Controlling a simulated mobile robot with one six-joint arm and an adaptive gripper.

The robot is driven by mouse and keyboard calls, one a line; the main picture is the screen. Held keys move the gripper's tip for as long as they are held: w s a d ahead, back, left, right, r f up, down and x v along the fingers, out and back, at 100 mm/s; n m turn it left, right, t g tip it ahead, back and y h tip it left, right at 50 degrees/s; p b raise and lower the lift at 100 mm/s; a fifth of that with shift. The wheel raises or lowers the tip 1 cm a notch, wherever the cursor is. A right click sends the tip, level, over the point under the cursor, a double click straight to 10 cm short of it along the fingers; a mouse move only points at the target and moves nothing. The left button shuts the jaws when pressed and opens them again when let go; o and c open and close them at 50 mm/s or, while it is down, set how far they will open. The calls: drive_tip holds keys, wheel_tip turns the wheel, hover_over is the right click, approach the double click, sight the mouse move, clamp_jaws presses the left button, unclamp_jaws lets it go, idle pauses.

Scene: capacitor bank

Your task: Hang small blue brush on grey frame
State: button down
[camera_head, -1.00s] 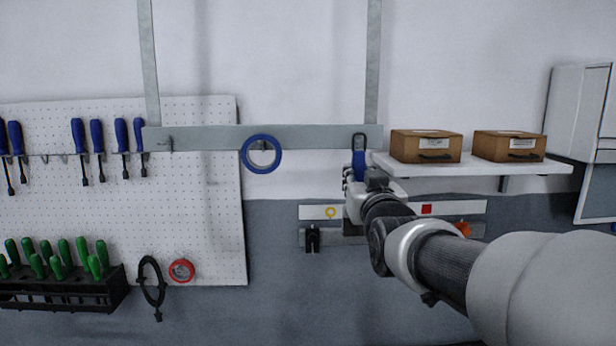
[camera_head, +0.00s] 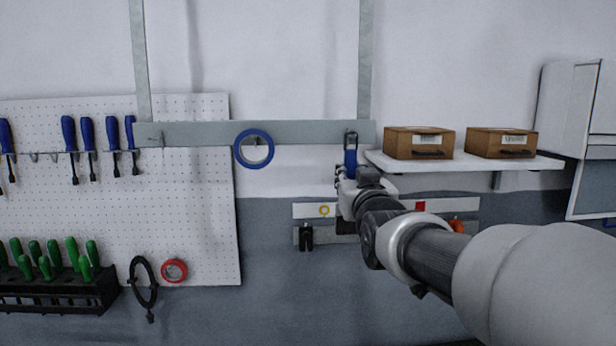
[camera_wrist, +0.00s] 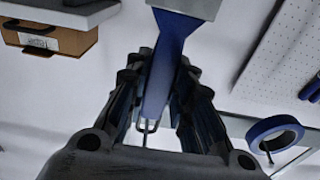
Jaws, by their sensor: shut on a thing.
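The small blue brush (camera_head: 350,163) is held upright, handle up, with a dark hanging loop at its top end. The loop overlaps the right part of the grey frame's bar (camera_head: 310,132) in the head view; I cannot tell whether it touches the frame or a hook. My gripper (camera_head: 347,182) is shut on the blue handle. In the wrist view my gripper (camera_wrist: 162,85) has its fingers on both sides of the brush (camera_wrist: 168,50), whose grey end runs off the top edge. The wire loop shows beyond the fingers. In the head view my gripper hides the brush's lower end.
A white shelf (camera_head: 470,163) with two brown boxes (camera_head: 419,142) is close right of my gripper. A pegboard (camera_head: 195,215) with blue-handled tools is left.

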drive_tip(key=c, duration=1.3)
unclamp_jaws()
drive_tip(key=s, duration=1.1)
drive_tip(key=s+f+g+b, duration=0.4)
drive_tip(key=s+f+b, duration=0.3)
drive_tip(key=f, duration=0.9)
drive_tip(key=s+f+g+b, duration=0.5)
drive_tip(key=s+f, duration=0.7)
drive_tip(key=f, duration=0.5)
drive_tip(key=s+f+g+b, duration=0.5)
drive_tip(key=s+f+b, duration=0.4)
drive_tip(key=f, duration=0.7)
drive_tip(key=shift+s+f+b, duration=0.15)
drive_tip(key=shift+f+b, duration=0.15)
